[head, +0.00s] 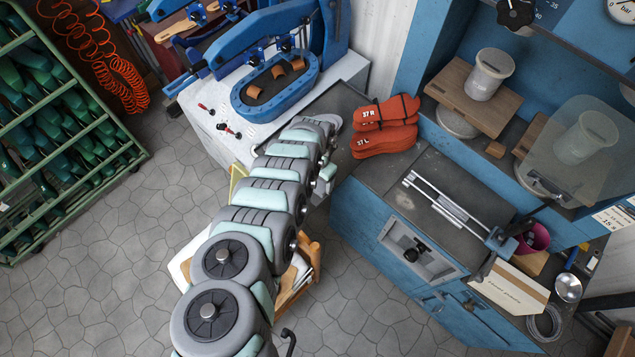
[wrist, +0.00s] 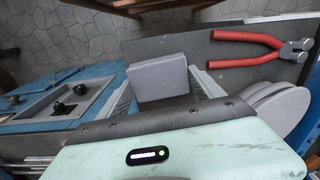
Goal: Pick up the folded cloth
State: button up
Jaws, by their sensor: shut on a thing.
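The folded cloth (wrist: 160,76) shows in the wrist view as a grey, flat-faced, block-like bundle. My gripper (wrist: 164,92) is shut on it, with a ribbed grey finger at its left and right sides. The cloth's lower part is hidden behind the dark edge of my wrist. I cannot tell whether the cloth still touches the dark bench top (wrist: 205,55) beneath it. In the head view my arm hides the cloth and most of my gripper, over the bench between the white-topped press and the red soles.
Red-handled pliers (wrist: 250,38) lie right of the cloth, and pale rounded pieces (wrist: 272,110) sit close at the lower right. Red soles (head: 384,142) are stacked on the bench. A blue press (head: 275,85) stands left of it. A metal rail fixture (head: 440,195) is at the right.

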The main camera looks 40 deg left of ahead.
aim_at(317, 182)
jog(key=shift+c, duration=1.1)
jog(key=shift+r, duration=0.15)
jog(key=shift+r, duration=0.2)
notch_tip(317, 182, up, 19)
jog(key=p, duration=0.2)
jog(key=shift+r, duration=0.2)
